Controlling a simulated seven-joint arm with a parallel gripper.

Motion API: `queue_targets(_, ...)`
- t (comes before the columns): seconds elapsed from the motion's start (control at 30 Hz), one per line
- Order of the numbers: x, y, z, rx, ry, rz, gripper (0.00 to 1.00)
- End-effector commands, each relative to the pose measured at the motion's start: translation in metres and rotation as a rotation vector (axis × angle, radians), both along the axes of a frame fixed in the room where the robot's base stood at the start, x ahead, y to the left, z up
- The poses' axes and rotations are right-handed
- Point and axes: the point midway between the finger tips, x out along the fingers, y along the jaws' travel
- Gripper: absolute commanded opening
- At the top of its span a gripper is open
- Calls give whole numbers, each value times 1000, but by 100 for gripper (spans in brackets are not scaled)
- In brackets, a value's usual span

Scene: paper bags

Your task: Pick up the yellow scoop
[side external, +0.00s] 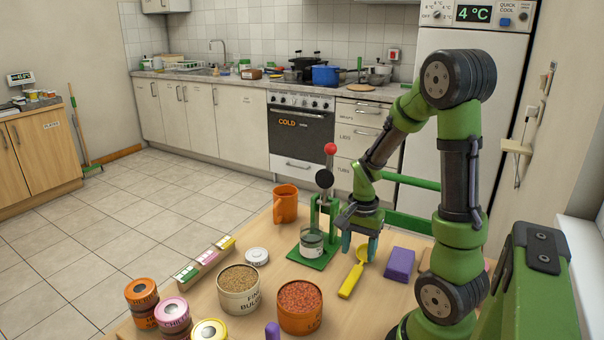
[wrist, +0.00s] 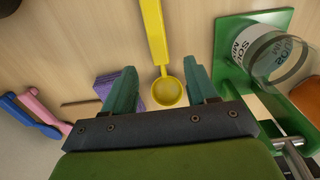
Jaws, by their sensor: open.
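The yellow scoop (side external: 353,275) lies on the wooden table, its handle toward the table's front and its bowl toward my gripper. In the wrist view the scoop's bowl (wrist: 166,92) shows between my two fingers, with the handle running up to the top edge. My gripper (side external: 360,246) is low over the table at the bowl end of the scoop. Its teal fingers (wrist: 162,88) are apart and nothing is held between them. I cannot tell the exact height of the fingertips above the bowl.
A green stand (side external: 312,258) with a glass jar is close to the left of my gripper. A purple block (side external: 399,265) lies to the right. An orange mug (side external: 286,205) stands behind the stand. Tubs of grain (side external: 238,299) and red bits (side external: 300,317) stand at the front left.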

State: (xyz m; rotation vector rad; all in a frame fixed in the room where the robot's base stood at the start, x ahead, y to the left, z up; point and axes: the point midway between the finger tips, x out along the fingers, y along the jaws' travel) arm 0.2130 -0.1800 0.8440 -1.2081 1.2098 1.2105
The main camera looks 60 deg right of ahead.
Motion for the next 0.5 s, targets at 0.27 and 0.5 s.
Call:
queue_targets(0.27,-2,2,-23,2,3,-2,57)
queue_targets(0.5,-2,3,-57,2,2,-2,57)
